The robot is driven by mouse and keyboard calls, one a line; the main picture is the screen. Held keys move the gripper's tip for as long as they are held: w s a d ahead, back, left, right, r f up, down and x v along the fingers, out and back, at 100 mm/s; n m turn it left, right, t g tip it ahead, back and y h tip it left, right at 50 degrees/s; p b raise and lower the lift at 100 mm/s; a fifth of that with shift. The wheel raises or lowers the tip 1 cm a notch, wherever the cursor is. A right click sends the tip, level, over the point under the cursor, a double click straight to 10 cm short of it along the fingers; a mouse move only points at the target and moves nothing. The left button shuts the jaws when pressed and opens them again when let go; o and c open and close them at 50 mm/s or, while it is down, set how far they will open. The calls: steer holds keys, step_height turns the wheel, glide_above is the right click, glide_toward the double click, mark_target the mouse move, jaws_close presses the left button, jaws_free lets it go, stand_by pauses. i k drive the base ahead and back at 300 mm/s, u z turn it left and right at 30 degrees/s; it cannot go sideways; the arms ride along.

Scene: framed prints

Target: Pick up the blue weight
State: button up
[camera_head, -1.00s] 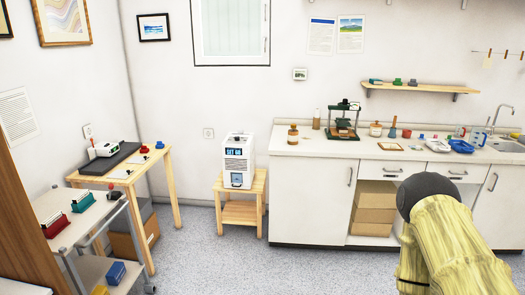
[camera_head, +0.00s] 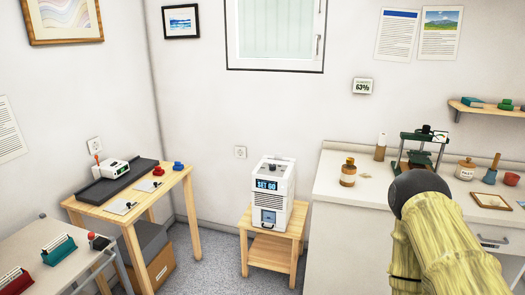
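A small blue knobbed piece (camera_head: 178,166), which looks like the blue weight, stands at the right end of the small wooden table on the left. A similar red piece (camera_head: 158,171) stands just to its left. Both are far from me, and nothing touches the blue one. My arm, with a yellow-green patterned cover and dark rounded end, fills the lower right. My gripper's fingers do not show, so its state is hidden.
On the wooden table (camera_head: 143,197) are a dark mat (camera_head: 117,183) and a white device (camera_head: 114,168). A white cart (camera_head: 30,250) stands in front. A white machine (camera_head: 272,190) sits on a wooden stand (camera_head: 270,252). The counter (camera_head: 345,182) is at right. Grey floor is clear between table and stand.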

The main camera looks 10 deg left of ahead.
mark_target(178, 166)
steer(key=u, duration=0.5)
steer(key=i, duration=1.8)
steer(key=u, duration=0.55)
